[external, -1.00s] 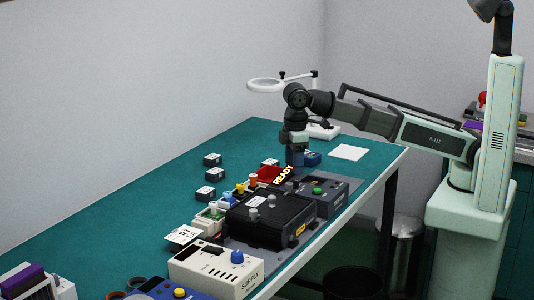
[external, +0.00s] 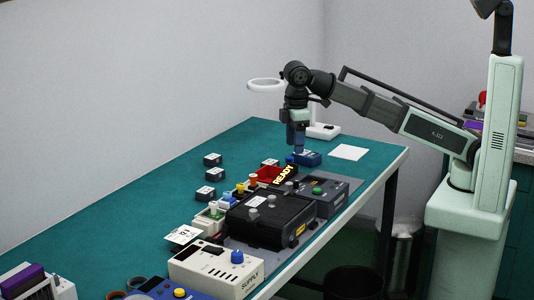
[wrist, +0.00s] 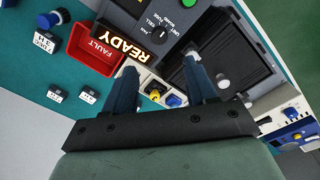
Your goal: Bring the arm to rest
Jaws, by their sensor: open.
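Below the fingers show the black READY sign (wrist: 122,42), the red FAULT bin (wrist: 94,50) and part of the black rack unit (wrist: 235,60).
A ring magnifier (external: 266,85) stands behind my gripper. Several small dark blocks sit left of the rack. A white supply unit (external: 215,272) stands in front.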

